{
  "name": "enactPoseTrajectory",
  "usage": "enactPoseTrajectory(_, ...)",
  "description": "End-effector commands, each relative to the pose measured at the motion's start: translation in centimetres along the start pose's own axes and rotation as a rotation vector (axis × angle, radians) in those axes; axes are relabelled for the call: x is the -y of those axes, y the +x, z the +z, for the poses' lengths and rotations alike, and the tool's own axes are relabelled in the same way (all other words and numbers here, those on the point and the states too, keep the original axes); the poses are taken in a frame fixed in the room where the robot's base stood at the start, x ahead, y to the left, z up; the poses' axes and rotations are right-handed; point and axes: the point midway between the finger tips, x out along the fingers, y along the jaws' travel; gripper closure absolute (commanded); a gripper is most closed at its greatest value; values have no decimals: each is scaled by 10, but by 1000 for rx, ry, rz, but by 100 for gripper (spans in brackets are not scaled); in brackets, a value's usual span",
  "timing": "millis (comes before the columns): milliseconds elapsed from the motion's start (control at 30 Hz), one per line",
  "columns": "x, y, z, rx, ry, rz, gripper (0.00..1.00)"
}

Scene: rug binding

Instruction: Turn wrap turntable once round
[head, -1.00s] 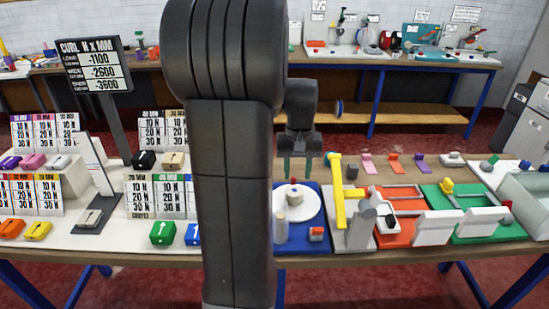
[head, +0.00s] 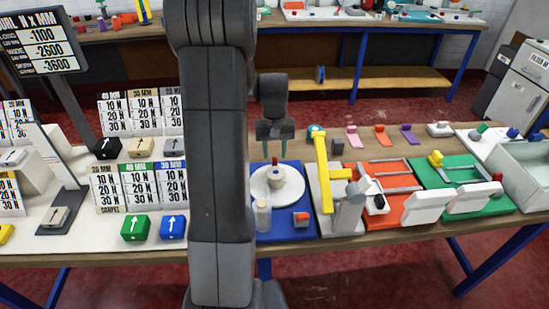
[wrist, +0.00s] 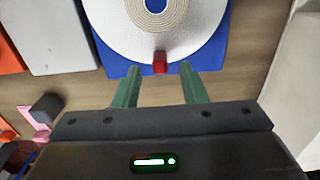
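The wrap turntable is a round white disc (head: 290,196) on a blue base (head: 292,231), with a pale coiled roll (head: 276,178) at its centre. A small red peg (head: 274,162) shows at its far side. The wrist view shows the white disc (wrist: 115,30), the roll and the red peg (wrist: 160,62) on the rim nearest my gripper. My gripper (head: 275,149) points down behind the turntable, green fingers spread. In the wrist view my gripper (wrist: 160,68) has its fingertips either side of the peg, with gaps; I cannot tell their height against it.
A pale cylinder (head: 262,218) and an orange-topped block (head: 301,219) stand on the blue base's front. A yellow lever (head: 322,175) on a grey stand is just right. Orange (head: 396,209) and green (head: 478,200) fixtures lie further right. Sample boxes and cards fill the left.

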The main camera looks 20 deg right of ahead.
Motion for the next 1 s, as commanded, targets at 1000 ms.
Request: enactPoseTrajectory(1000, 0, 35, 0, -1, 0, 0, 100)
